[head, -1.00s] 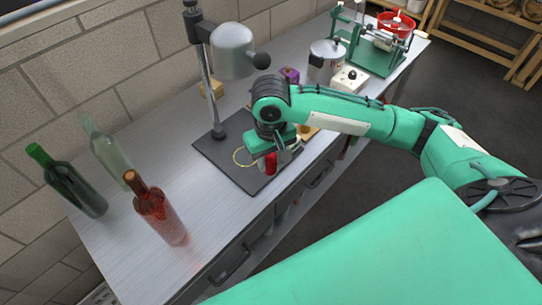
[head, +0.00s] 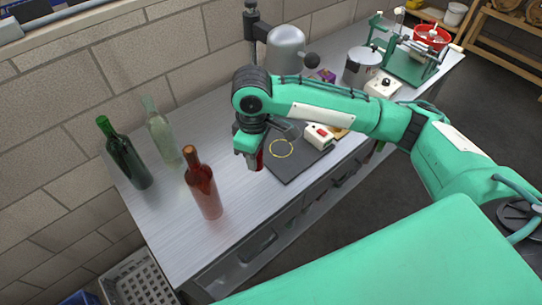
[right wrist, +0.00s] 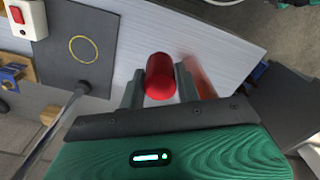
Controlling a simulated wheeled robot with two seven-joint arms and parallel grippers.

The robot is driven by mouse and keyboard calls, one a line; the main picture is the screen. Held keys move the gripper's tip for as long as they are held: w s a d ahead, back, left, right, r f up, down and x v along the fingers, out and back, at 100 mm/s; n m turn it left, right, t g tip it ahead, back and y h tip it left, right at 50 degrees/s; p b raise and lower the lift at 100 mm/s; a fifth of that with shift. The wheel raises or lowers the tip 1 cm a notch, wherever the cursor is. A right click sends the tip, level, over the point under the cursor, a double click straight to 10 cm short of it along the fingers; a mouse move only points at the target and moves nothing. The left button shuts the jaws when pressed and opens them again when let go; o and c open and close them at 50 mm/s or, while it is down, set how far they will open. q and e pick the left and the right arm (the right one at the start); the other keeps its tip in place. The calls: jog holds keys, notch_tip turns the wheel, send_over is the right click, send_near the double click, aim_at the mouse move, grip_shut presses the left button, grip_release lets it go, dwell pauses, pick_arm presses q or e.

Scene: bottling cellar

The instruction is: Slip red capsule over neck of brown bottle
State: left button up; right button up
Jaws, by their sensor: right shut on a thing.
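The brown bottle (head: 203,190) stands upright on the metal bench, showing reddish-brown in the head view. My right gripper (head: 254,162) is to the right of it and apart from it. The gripper is shut on the red capsule (head: 260,160), which is partly hidden by the gripper in the head view. In the right wrist view the red capsule (right wrist: 160,76) sits between the two fingers. A reddish-brown blurred shape behind the right finger there looks like the brown bottle (right wrist: 203,78). My left gripper is not in view.
A green bottle (head: 124,155) and a clear pale bottle (head: 161,135) stand left of the brown one. A dark mat (head: 290,167) with a yellow ring (head: 281,148) lies to the right, by a lamp-like stand (head: 286,50). A grey crate (head: 140,285) is below the bench's left end.

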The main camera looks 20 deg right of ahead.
jog(key=w+a+r+n+p, duration=0.2)
jog(key=a+r+n+p, duration=0.1)
jog(key=a+r+n, duration=0.35)
jog(key=n+p, duration=0.4)
jog(key=n, duration=0.9)
send_near(188, 147)
jog(key=shift+n, duration=0.25)
jog(key=f+b, duration=0.2)
jog(key=s+f+b, duration=0.1)
jog(key=f+b, duration=0.1)
jog(key=b, duration=0.1)
jog(key=shift+f, duration=0.1)
jog(key=shift+f, duration=0.2)
jog(key=shift+f, duration=0.4)
jog(key=shift+f+p, duration=0.35)
jog(key=shift+f, duration=1.1)
jog(key=shift+f, duration=0.3)
